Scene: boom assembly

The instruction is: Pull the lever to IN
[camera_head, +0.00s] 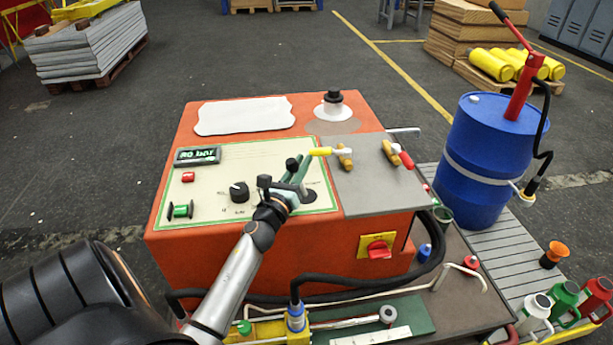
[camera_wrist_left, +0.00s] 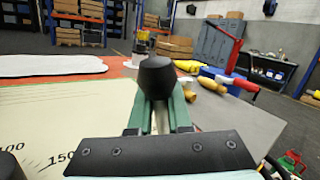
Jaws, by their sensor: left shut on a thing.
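The lever's black knob (camera_head: 292,164) stands up from the top of the orange machine, on the right part of its cream control panel (camera_head: 225,178). In the left wrist view the knob (camera_wrist_left: 157,77) shows large and close. My left gripper (camera_head: 300,170) is shut on the lever, with its green fingers (camera_wrist_left: 158,112) on either side just below the knob. The lever's shaft is mostly hidden between the fingers. Marks for the lever's positions, such as IN, cannot be read here. My right gripper is not in view.
The panel also bears a green-lit display (camera_head: 198,155), a black dial (camera_head: 239,191) and a red button (camera_head: 188,177). A blue drum (camera_head: 482,160) with a red hand pump stands further right.

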